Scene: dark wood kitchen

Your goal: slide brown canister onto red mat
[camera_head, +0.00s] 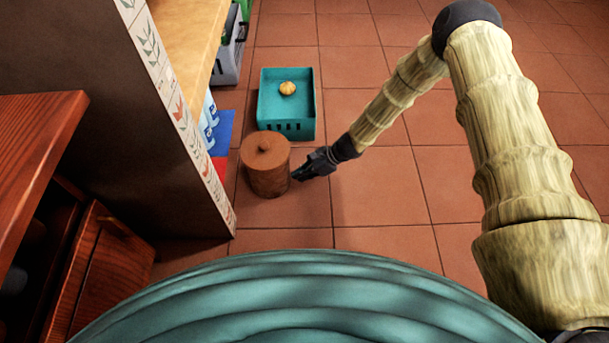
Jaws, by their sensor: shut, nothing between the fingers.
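The brown canister (266,174) stands upright on the tiled floor, with its knobbed lid on. The red mat (220,166) lies just left of the canister, close to the wall; only a strip of it shows, and the tiled wall edge hides the rest. My gripper (297,175) is shut and empty, low at the right side of the canister. It is very close to the canister's side; I cannot tell whether it touches.
A teal crate (310,105) with a round yellowish item (287,88) stands behind the canister. A blue mat (223,130) lies beyond the red one. A wall edge (185,125) and an open wooden cabinet door (100,265) are at left. Floor at right is clear.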

